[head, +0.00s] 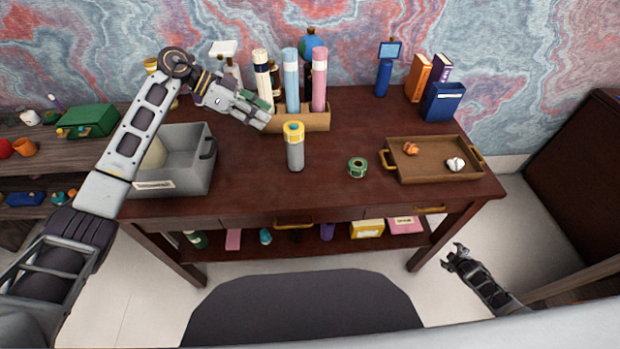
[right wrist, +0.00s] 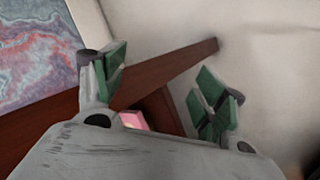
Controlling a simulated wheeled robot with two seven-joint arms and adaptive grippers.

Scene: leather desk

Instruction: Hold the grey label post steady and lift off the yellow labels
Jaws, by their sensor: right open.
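The grey label post (head: 296,157) stands upright on the dark red desk, front of centre. The yellow labels (head: 293,134) sit around its top, with a teal patch showing at the centre. My left gripper (head: 262,114) is above the desk, behind and left of the post, apart from it; its finger gap is unclear. My right gripper (head: 456,256) is open and empty, low off the desk's front right side. Its green-padded fingers (right wrist: 165,88) are spread in the right wrist view, with nothing between them.
A brown holder (head: 314,118) with cream, blue and pink tubes stands behind the post. A grey bin (head: 190,176) is at the left. A green spool (head: 357,167) lies right of the post. A brown tray (head: 428,174) with small items is at the right. The front desk edge is clear.

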